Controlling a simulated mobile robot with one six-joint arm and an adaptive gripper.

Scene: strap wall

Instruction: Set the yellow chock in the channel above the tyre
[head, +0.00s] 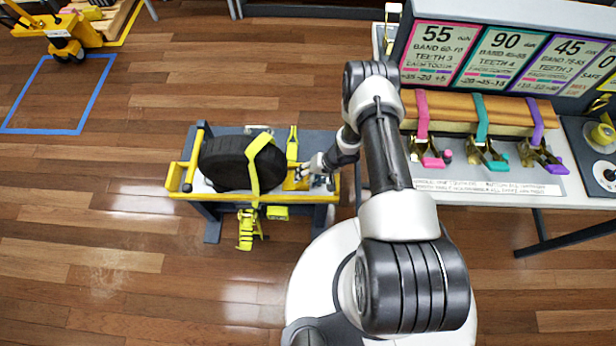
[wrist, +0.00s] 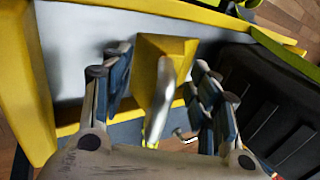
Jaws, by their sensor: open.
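The yellow chock (head: 294,183) sits on the rack at the right of the tyre in the head view. In the wrist view the chock (wrist: 168,50) is a yellow wedge-like block with a pale upright handle (wrist: 160,105). My gripper (head: 314,174) is at its right in the head view. In the wrist view my gripper (wrist: 160,75) is open, its fingers on either side of the handle; I cannot tell if they touch it. The black tyre (head: 228,162) lies on the rack under a yellow strap (head: 251,160). I cannot make out the channel clearly.
The rack has a yellow front rail (head: 290,198) and end rails. A loose yellow strap end (head: 246,230) hangs at its front. A bench (head: 480,180) with coloured straps and buckles stands right, below sign boards (head: 500,57).

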